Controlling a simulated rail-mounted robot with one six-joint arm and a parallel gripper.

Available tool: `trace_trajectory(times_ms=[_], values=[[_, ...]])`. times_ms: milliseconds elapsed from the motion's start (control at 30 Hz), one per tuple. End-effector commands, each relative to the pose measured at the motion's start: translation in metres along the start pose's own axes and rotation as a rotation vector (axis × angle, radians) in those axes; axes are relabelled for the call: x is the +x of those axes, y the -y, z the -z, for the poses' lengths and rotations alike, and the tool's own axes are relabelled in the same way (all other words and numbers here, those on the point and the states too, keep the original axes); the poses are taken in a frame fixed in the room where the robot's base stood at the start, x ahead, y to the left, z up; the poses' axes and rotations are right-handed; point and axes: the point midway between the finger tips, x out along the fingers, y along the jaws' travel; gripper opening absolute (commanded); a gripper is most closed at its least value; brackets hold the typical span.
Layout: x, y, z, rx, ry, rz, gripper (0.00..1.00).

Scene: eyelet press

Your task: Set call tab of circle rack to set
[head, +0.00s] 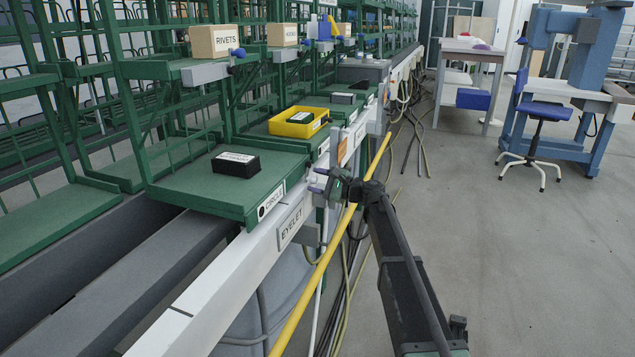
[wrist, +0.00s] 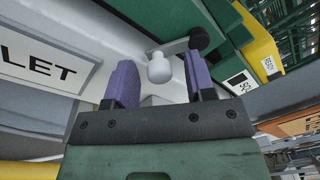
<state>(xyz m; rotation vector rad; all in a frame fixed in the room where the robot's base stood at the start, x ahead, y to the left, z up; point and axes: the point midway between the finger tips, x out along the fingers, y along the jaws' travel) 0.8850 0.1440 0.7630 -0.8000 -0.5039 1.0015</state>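The circle rack's green shelf (head: 215,195) carries a white CIRCLE label (head: 270,201) at its front corner. In the wrist view, a grey lever (wrist: 178,47) with a dark round pivot (wrist: 199,39) and a pale rounded knob (wrist: 158,68) looks like the call tab. My gripper (head: 318,180) is at the rail edge just right of the label. In the wrist view my gripper (wrist: 160,75) is open, its purple fingers on either side of the knob, with gaps on both sides. The tab cannot be made out in the head view, and its set marking is not visible.
A black labelled box (head: 236,164) stands on the circle shelf, and a yellow tray (head: 299,122) on the shelf behind. An EYELET plate (head: 291,222) is on the white rail. A yellow pipe (head: 335,235) runs beside my arm. Cables hang below; the floor (head: 520,270) at right is clear.

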Motion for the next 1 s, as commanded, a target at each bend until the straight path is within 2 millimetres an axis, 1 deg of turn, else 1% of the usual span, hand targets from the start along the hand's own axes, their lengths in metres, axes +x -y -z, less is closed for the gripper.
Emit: trace_trajectory(times_ms=[167, 267, 367, 533, 600, 700, 800, 1000], values=[[-0.001, 0.000, 0.000, 0.000, 0.000, 0.000, 0.50], [-0.011, -0.001, -0.001, 0.000, -0.001, 0.000, 0.50], [-0.033, -0.001, -0.001, 0.000, -0.002, 0.001, 0.50], [-0.077, -0.001, 0.000, 0.000, -0.003, 0.002, 0.50], [-0.090, -0.001, -0.001, 0.000, -0.001, 0.001, 0.50], [-0.104, 0.000, 0.000, 0.000, -0.001, 0.000, 0.50], [-0.108, 0.000, 0.000, 0.000, 0.000, 0.000, 0.50], [-0.108, 0.000, 0.000, 0.000, 0.000, 0.000, 0.50]])
